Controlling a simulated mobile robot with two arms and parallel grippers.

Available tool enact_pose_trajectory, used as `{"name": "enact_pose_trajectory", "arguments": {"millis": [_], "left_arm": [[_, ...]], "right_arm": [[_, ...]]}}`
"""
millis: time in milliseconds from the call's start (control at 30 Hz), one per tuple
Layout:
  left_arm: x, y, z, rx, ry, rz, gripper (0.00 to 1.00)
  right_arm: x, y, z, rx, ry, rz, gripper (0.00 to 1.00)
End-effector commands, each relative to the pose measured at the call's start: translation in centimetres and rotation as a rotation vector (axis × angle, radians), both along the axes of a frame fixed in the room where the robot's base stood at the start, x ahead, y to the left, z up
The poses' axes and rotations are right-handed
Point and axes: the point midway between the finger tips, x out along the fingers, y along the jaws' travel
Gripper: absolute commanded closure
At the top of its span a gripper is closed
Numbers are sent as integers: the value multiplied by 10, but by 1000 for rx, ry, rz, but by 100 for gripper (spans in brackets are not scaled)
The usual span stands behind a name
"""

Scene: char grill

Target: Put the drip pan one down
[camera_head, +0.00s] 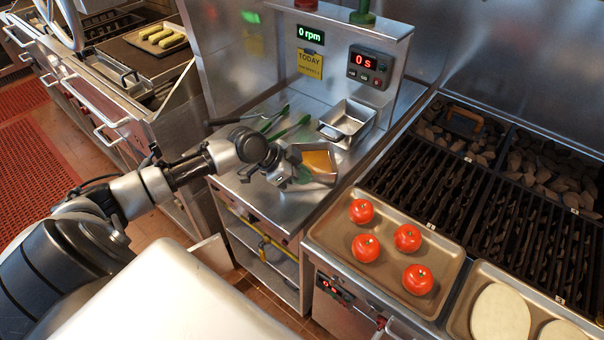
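A small metal drip pan (331,176) with an orange-yellow inside is over the steel side counter (262,190), left of the grill. It looks slightly tilted. My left gripper (297,174) comes in from the left and appears shut on the pan's left rim. The fingertips are small and partly hidden against the pan. I cannot tell whether the pan's underside touches the counter. A second metal pan (347,122), empty and with a handle, sits behind it on the counter. My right gripper is not in view.
Tongs with green grips (290,128) lie behind my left gripper. A timer box (369,67) is on the back panel. To the right, a tray (335,229) holds several tomatoes beside the grill grates (430,180). The counter's front left is bare.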

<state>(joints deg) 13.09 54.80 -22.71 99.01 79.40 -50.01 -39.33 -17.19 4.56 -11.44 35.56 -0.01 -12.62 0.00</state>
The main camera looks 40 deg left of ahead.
Motion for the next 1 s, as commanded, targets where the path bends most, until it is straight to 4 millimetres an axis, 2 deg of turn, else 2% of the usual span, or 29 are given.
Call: {"name": "enact_pose_trajectory", "arguments": {"millis": [33, 167, 567, 1000], "left_arm": [[0, 0, 0, 0, 0, 0, 89], [0, 0, 0, 0, 1, -1, 71], [-4, 5, 7, 1, 1, 2, 71], [-45, 47, 64, 7, 5, -2, 71]], "right_arm": [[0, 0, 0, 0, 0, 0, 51], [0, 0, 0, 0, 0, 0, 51], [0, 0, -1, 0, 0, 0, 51], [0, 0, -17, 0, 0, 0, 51]]}}
